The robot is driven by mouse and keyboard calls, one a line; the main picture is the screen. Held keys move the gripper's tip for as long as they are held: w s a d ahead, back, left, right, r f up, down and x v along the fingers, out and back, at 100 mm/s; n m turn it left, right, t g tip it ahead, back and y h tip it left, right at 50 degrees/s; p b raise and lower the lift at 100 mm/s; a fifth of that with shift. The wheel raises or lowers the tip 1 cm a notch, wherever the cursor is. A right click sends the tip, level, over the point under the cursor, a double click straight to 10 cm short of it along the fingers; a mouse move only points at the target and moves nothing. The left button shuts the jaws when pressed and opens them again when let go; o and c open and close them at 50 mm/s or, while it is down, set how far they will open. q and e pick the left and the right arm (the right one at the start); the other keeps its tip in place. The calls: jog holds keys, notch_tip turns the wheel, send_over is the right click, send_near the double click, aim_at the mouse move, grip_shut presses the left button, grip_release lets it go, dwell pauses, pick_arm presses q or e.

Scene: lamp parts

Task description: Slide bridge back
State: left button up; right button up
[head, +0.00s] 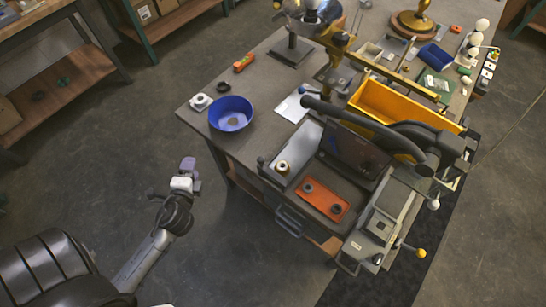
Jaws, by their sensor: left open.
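My left gripper (187,167) is open and empty over the floor, left of the workbench (262,150) and apart from it. No part is plainly marked as the bridge. A long brass-coloured bar (378,68) runs slantwise across the back of the bench, above small parts, and may be it. A black curved arm (362,121) arches over the machine at the front right of the bench, and ends at a dark head on the right. My right gripper is not in view.
A blue bowl (231,114) stands near the bench's left corner. A yellow bin (398,106) sits behind the curved arm. An orange tray (325,200) with dark rings lies at the front. Shelving (62,82) stands at the far left; the floor between is clear.

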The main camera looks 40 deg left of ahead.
pick_arm(q)
jog(key=w+d+r+m+t+h, duration=0.1)
jog(key=w+d+m+t+h, duration=0.3)
jog(key=m, duration=0.5)
jog(key=m+t+h, duration=0.1)
jog(key=m+h, duration=0.8)
jog(key=m, duration=0.6)
send_near(261, 158)
jog(key=p+x, duration=0.1)
jog(key=x, duration=0.2)
jog(key=p+x, duration=0.1)
jog(key=x, duration=0.2)
jog(key=f+p+x, duration=0.1)
jog(key=x, duration=0.3)
jog(key=shift+p+x, duration=0.35)
jog(key=shift+x, duration=0.45)
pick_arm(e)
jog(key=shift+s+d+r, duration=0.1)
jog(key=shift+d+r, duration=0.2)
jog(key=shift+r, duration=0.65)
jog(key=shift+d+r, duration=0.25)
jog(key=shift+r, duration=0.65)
pick_arm(q)
jog(key=shift+f, duration=0.1)
grip_shut()
